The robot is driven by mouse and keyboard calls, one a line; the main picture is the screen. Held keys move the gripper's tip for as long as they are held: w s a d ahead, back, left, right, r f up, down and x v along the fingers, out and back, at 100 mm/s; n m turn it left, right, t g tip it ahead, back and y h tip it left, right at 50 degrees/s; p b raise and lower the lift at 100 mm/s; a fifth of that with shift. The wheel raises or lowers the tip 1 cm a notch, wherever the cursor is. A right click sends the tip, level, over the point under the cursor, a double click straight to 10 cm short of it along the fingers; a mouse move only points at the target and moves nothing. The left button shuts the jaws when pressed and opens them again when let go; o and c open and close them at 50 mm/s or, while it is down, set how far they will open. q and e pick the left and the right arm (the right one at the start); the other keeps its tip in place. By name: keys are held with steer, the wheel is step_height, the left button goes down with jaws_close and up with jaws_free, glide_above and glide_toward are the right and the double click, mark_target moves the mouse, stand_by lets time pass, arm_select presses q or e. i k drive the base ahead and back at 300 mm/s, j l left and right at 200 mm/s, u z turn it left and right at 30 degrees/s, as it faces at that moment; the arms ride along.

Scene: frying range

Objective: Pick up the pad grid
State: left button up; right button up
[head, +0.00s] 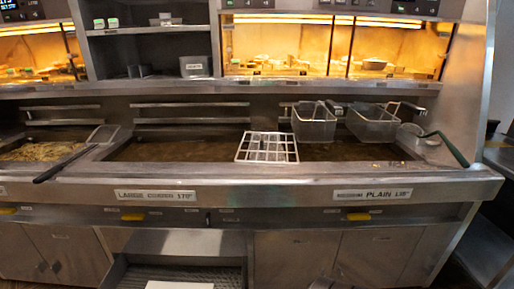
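The pad grid (267,147) is a white wire rack of open rectangular cells. It lies across the fryer opening near the middle of the range in the head view, with its near edge by the front steel rim. Neither of my grippers can be made out in this view, and nothing touches the grid.
Two wire fry baskets (314,124) (373,124) hang at the back, right of the grid. A dark-handled skimmer (445,148) rests at the right end, and another long-handled tool (66,164) lies at left. An open drawer (130,275) juts out below.

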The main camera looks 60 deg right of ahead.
mark_target(262, 139)
steer(key=l+z, duration=0.2)
steer(key=z, duration=1.75)
steer(key=l+z, duration=0.15)
steer(key=z, duration=0.25)
steer(key=i+l+z, duration=0.1)
steer(key=z, duration=0.35)
steer(key=i, duration=0.05)
